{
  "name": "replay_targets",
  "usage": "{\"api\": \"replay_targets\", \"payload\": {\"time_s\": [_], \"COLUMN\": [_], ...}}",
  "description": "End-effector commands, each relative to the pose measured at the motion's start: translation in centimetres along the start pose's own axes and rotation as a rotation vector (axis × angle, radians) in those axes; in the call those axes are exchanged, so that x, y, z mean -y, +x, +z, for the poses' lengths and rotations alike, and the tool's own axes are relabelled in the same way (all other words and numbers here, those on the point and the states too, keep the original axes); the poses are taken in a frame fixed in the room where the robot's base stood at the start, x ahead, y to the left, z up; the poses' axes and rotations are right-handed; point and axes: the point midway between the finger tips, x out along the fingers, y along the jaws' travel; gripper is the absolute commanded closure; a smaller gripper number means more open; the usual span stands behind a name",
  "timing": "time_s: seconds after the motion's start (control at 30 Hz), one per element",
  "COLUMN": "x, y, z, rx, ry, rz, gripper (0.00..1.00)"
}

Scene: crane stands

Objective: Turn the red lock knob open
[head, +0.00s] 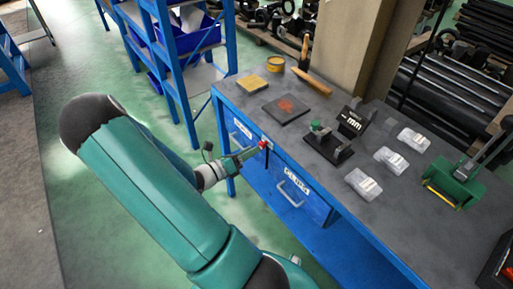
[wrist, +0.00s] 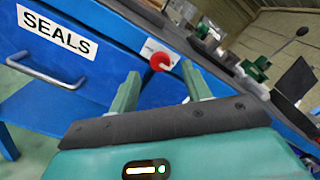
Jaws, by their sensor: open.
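The red lock knob (wrist: 160,62) shows in the wrist view on the blue front of the workbench, beside a small white label (wrist: 152,47). In the head view the knob (head: 264,144) is a small red spot at the bench's front edge. My gripper (wrist: 163,82) is open, its two green fingers spread to the left and right of the knob in the picture. No contact with the knob is visible. In the head view my gripper (head: 245,154) is close in front of the bench. Which way the knob is turned cannot be told.
A blue drawer marked SEALS (wrist: 55,31) with a metal handle (wrist: 42,73) is left of the knob in the wrist view. The grey benchtop (head: 330,185) carries a black stand (head: 328,148), clear boxes (head: 363,184) and a green lever tool (head: 455,182). Blue shelving (head: 172,60) stands behind.

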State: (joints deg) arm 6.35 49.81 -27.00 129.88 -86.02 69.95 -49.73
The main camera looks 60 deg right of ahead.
Motion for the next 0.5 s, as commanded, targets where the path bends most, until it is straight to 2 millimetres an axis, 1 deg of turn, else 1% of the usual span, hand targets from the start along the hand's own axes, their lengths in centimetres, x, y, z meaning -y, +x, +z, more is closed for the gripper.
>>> {"api": "replay_targets", "payload": {"time_s": [0.03, 0.1, 0.2, 0.3, 0.5], "x": [0.1, 0.0, 0.0, 0.0, 0.0], "y": [0.9, 2.0, 3.0, 3.4, 3.5], "z": [-0.1, 0.0, -0.1, 0.0, 0.0], "rx": [-0.002, 0.0, -0.001, 0.0, 0.0], "ry": [-0.002, -0.002, -0.001, 0.0, 0.0], "rz": [-0.002, -0.002, -0.001, 0.0, 0.001], "gripper": [0.52, 0.52, 0.52, 0.52, 0.52]}}
